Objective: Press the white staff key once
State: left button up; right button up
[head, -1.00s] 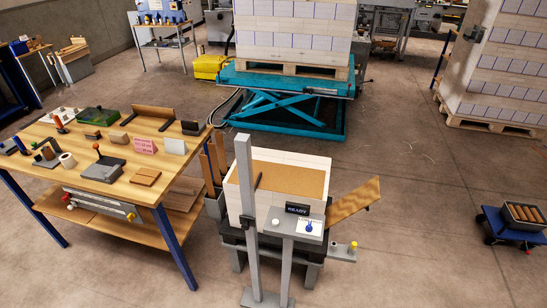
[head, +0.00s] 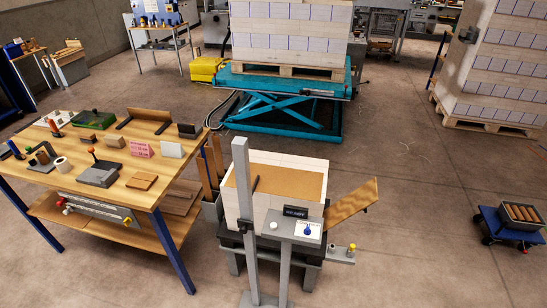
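A grey control panel (head: 290,226) stands on a post in the lower middle of the head view. A small round white key (head: 273,225) sits on its left part. A dark display (head: 295,212) with light lettering stands at the panel's back edge; the lettering is too small to read surely. A white card with a blue round mark (head: 308,230) is on the panel's right part. Nothing visibly touches the white key. Neither of my grippers shows in the head view.
A tall grey upright (head: 245,210) stands just left of the panel. Behind it is a white ream stack with a brown top (head: 290,181). A wooden workbench (head: 150,192) with tools is at left. A teal lift table (head: 255,80) stands behind; a blue dolly (head: 505,232) is right.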

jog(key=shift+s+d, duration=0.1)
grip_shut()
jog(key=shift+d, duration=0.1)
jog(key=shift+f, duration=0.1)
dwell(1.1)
